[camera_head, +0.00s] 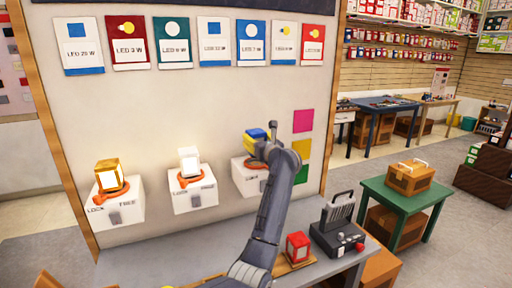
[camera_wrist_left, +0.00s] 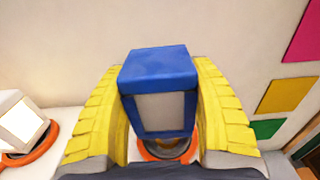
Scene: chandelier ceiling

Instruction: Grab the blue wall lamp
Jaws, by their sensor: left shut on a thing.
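The blue wall lamp (camera_head: 256,133) is a blue box with a pale grey panel. It is at the right-hand white wall mount in the head view. In the left wrist view the blue lamp (camera_wrist_left: 158,62) stands between the yellow pads of my left gripper (camera_wrist_left: 160,105), which is shut on it. An orange ring with a dark centre (camera_wrist_left: 165,150) shows just below the lamp; whether the lamp touches it is hidden. In the head view my arm and left gripper (camera_head: 262,145) cover much of this lamp and its mount. My right gripper is not in view.
A lit gold lamp (camera_head: 107,174) and a lit white lamp (camera_head: 189,162) sit on mounts to the left. Below are a red box (camera_head: 298,247) and a dark device (camera_head: 338,232) on the bench. Pink, yellow and green squares are on the wall at right.

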